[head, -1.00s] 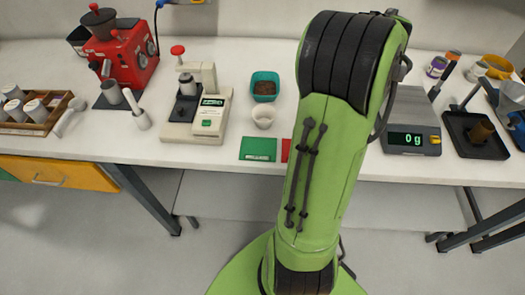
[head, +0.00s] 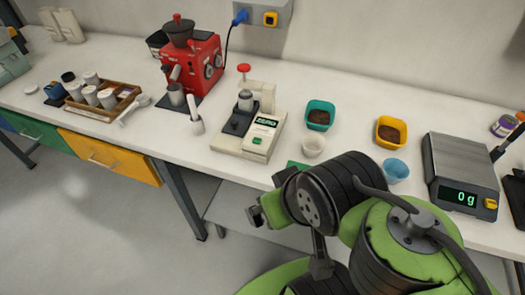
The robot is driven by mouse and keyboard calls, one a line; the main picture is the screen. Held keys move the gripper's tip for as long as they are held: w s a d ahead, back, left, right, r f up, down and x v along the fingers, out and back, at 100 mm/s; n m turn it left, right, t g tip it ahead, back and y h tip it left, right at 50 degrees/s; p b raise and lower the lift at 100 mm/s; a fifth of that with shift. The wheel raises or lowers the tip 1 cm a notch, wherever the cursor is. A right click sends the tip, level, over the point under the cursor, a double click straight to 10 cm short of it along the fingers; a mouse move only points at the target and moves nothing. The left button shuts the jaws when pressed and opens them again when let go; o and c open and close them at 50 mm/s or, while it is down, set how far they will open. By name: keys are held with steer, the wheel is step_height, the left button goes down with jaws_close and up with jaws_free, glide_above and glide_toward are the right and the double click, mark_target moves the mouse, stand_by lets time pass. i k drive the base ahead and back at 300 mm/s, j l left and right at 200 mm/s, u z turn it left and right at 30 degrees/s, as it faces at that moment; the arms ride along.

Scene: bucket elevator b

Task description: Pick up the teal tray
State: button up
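The teal tray (head: 320,105) stands upright on the white bench, right of the white moisture device, with brown grainy matter in it. Nothing touches it from above. My arm is folded in the lower right of the head view. What looks like my gripper (head: 254,216) shows small and dark at the arm's left end, in front of the bench edge, below and left of the teal tray and well apart from it. Its fingers are too small and partly hidden to tell whether they are open. I see nothing held in it.
A white cup (head: 313,146) stands just in front of the teal tray. A yellow tray (head: 379,124) with brown matter and a blue cup (head: 396,171) are to the right, then a scale (head: 460,165) reading 0 g. The white device (head: 250,135) is close on the left.

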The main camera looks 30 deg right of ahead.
mark_target(319, 115)
steer(key=l+u, duration=0.7)
steer(key=k+l, duration=0.05)
